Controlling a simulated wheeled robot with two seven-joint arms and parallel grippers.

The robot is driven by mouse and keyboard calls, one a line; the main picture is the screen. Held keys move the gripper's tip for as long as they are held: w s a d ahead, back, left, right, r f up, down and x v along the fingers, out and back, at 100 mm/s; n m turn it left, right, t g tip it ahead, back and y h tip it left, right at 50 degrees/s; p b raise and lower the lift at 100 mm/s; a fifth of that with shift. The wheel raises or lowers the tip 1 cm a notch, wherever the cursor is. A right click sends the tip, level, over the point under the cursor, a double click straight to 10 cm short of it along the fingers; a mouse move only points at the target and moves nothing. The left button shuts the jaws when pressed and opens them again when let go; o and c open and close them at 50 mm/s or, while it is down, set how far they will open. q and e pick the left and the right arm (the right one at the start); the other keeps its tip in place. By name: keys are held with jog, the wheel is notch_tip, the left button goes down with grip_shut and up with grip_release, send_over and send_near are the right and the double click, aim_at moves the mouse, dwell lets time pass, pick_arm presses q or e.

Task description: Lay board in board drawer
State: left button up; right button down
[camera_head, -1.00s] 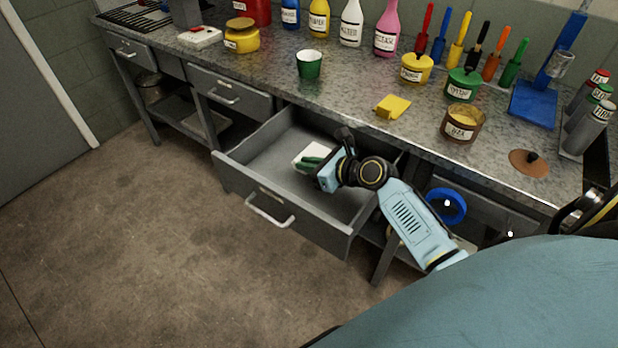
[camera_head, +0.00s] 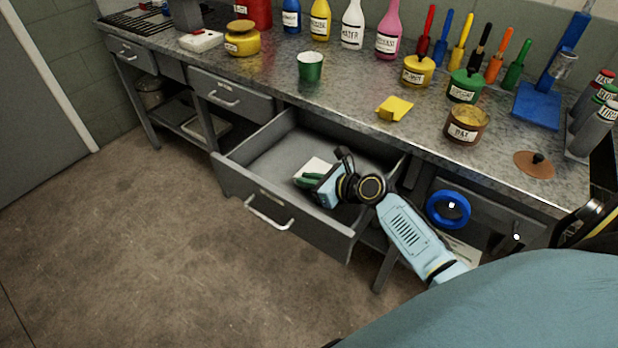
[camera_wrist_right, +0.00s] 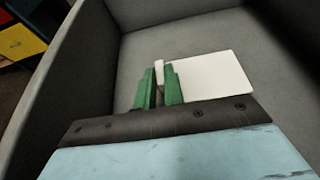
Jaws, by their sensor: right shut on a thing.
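The board drawer (camera_head: 240,190) is pulled open below the bench top. Its grey floor also shows in the right wrist view (camera_wrist_right: 200,35). My right gripper (camera_head: 309,179) reaches into the drawer. Its green fingers (camera_wrist_right: 162,86) are shut on the white board (camera_wrist_right: 215,77), gripping near its left end. The board also shows at the fingers in the head view (camera_head: 318,166). It appears low inside the drawer; whether it touches the floor I cannot tell. My left gripper is not in view.
The bench top (camera_head: 345,95) holds a green cup (camera_head: 310,67), a yellow sponge (camera_head: 394,108), an open jar (camera_head: 465,125), and several bottles and brushes. A blue ring (camera_head: 448,209) is under the bench at the right. The floor before the drawer is clear.

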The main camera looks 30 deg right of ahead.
jog(key=c, duration=1.5)
grip_release()
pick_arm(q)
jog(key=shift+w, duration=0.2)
